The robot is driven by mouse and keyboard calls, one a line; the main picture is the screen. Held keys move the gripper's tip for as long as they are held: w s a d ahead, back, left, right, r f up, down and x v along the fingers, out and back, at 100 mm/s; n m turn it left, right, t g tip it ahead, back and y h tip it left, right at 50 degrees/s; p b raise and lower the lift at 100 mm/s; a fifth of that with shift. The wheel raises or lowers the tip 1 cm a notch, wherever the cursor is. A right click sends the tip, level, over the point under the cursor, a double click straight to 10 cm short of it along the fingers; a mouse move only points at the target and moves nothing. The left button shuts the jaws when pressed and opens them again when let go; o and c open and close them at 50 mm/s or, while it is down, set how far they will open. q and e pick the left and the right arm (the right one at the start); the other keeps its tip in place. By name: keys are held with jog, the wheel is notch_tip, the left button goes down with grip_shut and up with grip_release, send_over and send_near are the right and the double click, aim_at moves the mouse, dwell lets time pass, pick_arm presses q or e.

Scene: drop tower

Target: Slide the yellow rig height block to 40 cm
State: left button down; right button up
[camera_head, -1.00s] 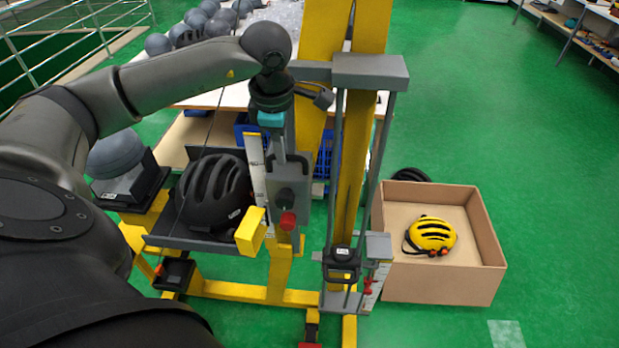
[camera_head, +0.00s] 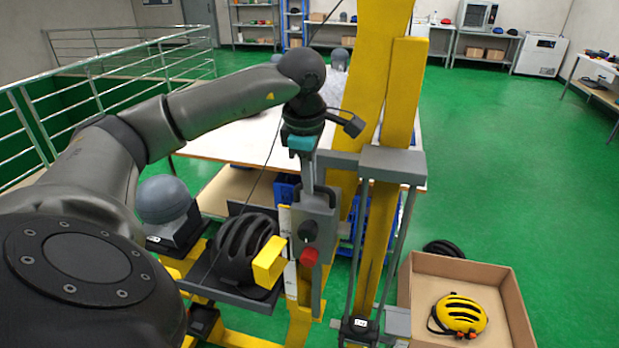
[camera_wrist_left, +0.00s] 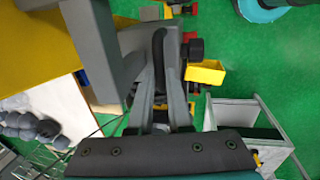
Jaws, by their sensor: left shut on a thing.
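My left gripper (camera_head: 309,188) points down at the grey carriage (camera_head: 316,220) on the rig. It is shut on the black loop handle on the carriage's top; the handle (camera_wrist_left: 158,62) shows between the fingers in the wrist view. The yellow height block (camera_head: 268,262) sticks out low beside the carriage, in front of a white scale strip (camera_head: 285,222). It also shows in the wrist view (camera_wrist_left: 207,73). The scale's marks are too small to read. A dark red knob (camera_head: 309,257) sits on the carriage's front. My right gripper is not in view.
A black helmet (camera_head: 243,248) rests on a tray just left of the block. Yellow posts (camera_head: 380,220) and a grey frame (camera_head: 392,166) stand close on the right. A cardboard box (camera_head: 470,272) holds a yellow helmet (camera_head: 459,314). Open green floor lies beyond.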

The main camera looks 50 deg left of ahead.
pick_arm(q)
jog(key=c, duration=1.1)
grip_release()
jog(key=shift+r, duration=0.1)
jog(key=shift+s+d+r+p, duration=0.25)
jog(key=shift+s+r+p, duration=0.25)
jog(key=shift+r, duration=2)
jog(key=shift+s+d+r+p, duration=0.35)
jog(key=shift+r+p, duration=0.4)
jog(key=shift+r, duration=1.75)
jog(key=shift+s+d+r+p, duration=0.2)
jog(key=shift+s+r+p, duration=0.3)
jog(key=shift+r, duration=2)
jog(key=shift+w, duration=0.1)
